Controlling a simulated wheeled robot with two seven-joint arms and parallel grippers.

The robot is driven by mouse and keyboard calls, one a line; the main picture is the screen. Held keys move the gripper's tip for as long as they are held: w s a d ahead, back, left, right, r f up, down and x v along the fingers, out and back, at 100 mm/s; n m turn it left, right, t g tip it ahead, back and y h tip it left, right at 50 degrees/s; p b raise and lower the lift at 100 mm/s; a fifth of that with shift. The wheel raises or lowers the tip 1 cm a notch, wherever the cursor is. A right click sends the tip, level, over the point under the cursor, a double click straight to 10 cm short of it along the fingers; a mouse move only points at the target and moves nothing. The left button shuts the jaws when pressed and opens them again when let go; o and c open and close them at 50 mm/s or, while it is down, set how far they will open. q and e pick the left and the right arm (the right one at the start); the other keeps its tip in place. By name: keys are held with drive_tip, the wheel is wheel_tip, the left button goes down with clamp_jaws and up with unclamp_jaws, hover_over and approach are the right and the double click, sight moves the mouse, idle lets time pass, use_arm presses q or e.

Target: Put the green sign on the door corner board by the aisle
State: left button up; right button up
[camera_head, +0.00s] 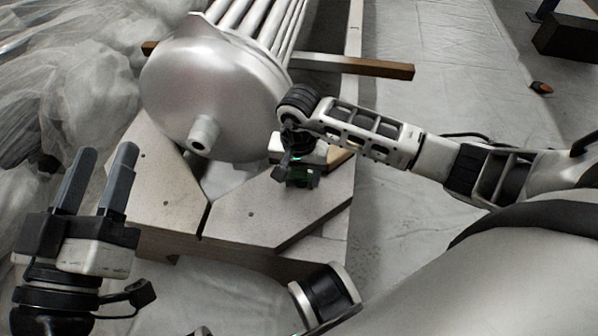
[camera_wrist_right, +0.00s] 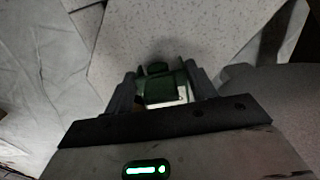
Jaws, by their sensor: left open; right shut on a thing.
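The green sign (camera_head: 303,177) is small and dark green in the head view, partly hidden by my right gripper (camera_head: 297,172). In the right wrist view the green sign (camera_wrist_right: 160,86) sits between the two fingers of my right gripper (camera_wrist_right: 163,92), which is shut on it. The gripper holds it over the pale speckled corner board (camera_head: 290,215) on the right, beside the aisle. Whether the sign touches the board I cannot tell. My left gripper (camera_head: 104,165) is open and empty at the lower left, near the left board.
A large metal vessel with pipes (camera_head: 205,90) lies behind the boards, its nozzle pointing forward. A wooden bar (camera_head: 375,69) sticks out to its right. Plastic sheeting (camera_head: 75,75) is heaped at left. The sheeted aisle floor (camera_head: 440,90) at right is mostly clear, with a dark box (camera_head: 568,38) far off.

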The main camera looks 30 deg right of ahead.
drive_tip(key=shift+f, duration=0.2)
drive_tip(key=o, duration=1.2)
